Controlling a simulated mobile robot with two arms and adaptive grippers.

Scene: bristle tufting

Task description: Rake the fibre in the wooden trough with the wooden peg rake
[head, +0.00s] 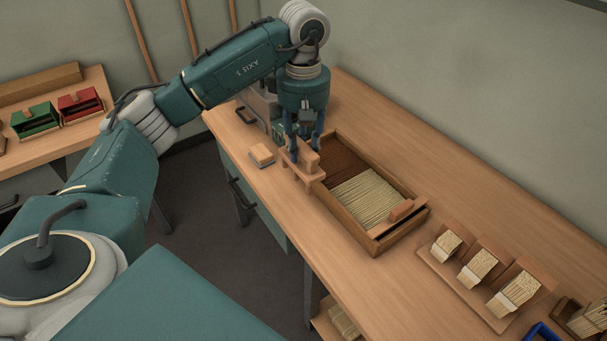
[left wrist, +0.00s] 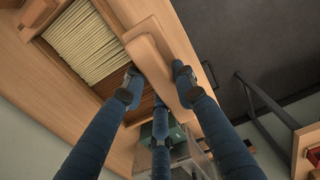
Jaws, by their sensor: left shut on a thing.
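The wooden trough (head: 375,246) stands on the bench with pale fibre (head: 367,198) in its middle and right part; the fibre also shows in the left wrist view (left wrist: 85,42). A dark brown section fills the end of the trough nearer my gripper. My left gripper (head: 304,147) is shut on the wooden peg rake (head: 304,173), at the trough's left end. In the left wrist view the rake (left wrist: 160,62) lies between the blue fingers (left wrist: 158,80), over the trough's edge. Its pegs are mostly hidden, and I cannot tell whether they touch fibre. My right gripper is out of view.
A wooden block (head: 401,210) sits at the trough's right end. A small block (head: 262,154) lies left of the rake. A stand with several fibre bundles (head: 480,264) is to the right. A side table with green (head: 35,121) and red (head: 80,105) boxes is at left.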

